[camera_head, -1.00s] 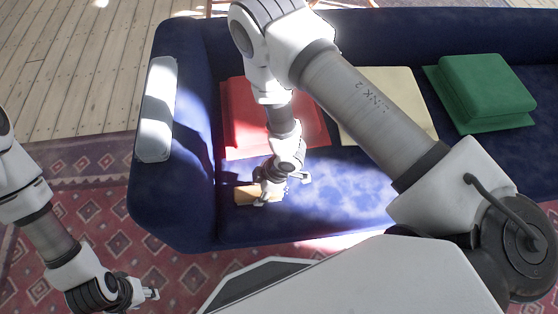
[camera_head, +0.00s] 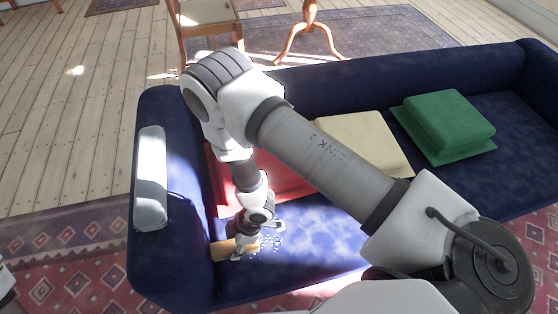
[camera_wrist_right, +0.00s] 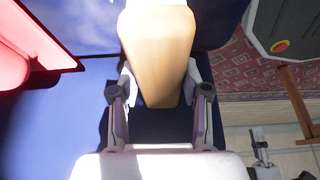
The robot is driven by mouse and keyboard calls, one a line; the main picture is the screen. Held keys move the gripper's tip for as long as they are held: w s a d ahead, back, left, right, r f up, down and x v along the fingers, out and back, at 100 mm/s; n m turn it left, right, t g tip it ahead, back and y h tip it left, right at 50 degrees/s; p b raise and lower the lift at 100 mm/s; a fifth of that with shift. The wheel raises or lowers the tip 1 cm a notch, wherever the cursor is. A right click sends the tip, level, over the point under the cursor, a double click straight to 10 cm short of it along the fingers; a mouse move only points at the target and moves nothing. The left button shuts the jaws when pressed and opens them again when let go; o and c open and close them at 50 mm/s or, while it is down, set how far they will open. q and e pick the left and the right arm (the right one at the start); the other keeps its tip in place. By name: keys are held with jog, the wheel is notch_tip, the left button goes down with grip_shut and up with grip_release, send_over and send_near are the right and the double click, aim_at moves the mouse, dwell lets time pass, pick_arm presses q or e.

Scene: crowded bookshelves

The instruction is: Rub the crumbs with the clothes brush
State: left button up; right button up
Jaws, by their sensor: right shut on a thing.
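The clothes brush (camera_head: 224,251) has a tan wooden body and lies low over the blue sofa seat near the left armrest. My right gripper (camera_head: 246,250) is shut on it. In the right wrist view the brush (camera_wrist_right: 158,55) runs between the two fingers (camera_wrist_right: 158,100); its bristles are hidden. Small white crumbs (camera_head: 272,241) are scattered on the seat just right of the gripper. Whether the brush touches the seat or any crumbs cannot be told. My left gripper is not visible in the head view; only a bit of its arm shows at the left edge.
The blue sofa (camera_head: 170,262) has a left armrest with a pale strip (camera_head: 150,175). A red cushion (camera_head: 279,185), a cream cushion (camera_head: 366,140) and a green cushion (camera_head: 448,124) stand along its back. A chair (camera_head: 208,25) and a table (camera_head: 310,35) are behind.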

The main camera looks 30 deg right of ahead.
jog(key=shift+r+p, duration=1.55)
jog(key=shift+r, duration=0.4)
jog(key=shift+d+f, duration=0.1)
